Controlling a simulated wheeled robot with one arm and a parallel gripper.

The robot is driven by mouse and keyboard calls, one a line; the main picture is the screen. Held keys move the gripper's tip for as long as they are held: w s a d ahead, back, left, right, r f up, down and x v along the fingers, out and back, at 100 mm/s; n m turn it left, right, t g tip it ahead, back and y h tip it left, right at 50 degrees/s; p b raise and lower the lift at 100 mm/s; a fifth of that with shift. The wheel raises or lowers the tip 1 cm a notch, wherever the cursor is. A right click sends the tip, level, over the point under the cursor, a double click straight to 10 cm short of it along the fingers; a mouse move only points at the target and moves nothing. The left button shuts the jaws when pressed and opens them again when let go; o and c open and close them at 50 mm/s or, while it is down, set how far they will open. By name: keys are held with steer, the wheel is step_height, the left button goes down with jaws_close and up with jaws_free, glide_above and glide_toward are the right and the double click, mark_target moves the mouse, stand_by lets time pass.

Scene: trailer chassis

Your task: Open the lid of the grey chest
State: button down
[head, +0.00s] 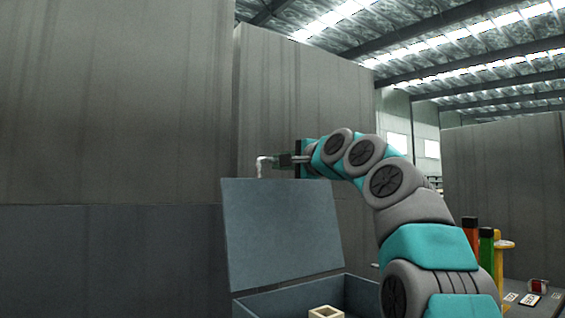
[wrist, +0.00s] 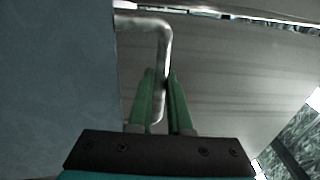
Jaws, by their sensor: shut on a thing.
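The grey chest (head: 362,292) stands low in the head view. Its lid (head: 280,232) is raised, standing up and tilted a little back, so the inside shows. A bent metal handle (head: 262,163) sticks up at the lid's top edge; it also shows in the wrist view (wrist: 164,42), joined to the lid surface at left. My gripper (head: 283,160) is at the lid's top edge. In the wrist view its green fingers (wrist: 161,88) are shut around the handle's bar. The lid's hinges are hidden.
A pale square block (head: 326,312) is inside the chest. At right, red and green cylinders (head: 486,250) and a yellow stand (head: 502,246) stand near a surface with small items (head: 530,297). Tall grey walls (head: 115,110) rise behind and left of the chest.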

steer(key=shift+s+d+r, duration=0.1)
steer(key=shift+d+r, duration=0.05)
steer(key=shift+r, duration=0.2)
steer(key=c, duration=1.1)
jaws_free()
steer(key=shift+o, duration=1.3)
steer(key=shift+f, duration=0.2)
steer(key=shift+s+d+f+b, duration=0.15)
steer(key=shift+s+d+b, duration=0.25)
steer(key=shift+s, duration=0.2)
steer(key=b+v, duration=0.1)
steer(key=v, duration=0.5)
steer(key=shift+s+d, duration=0.1)
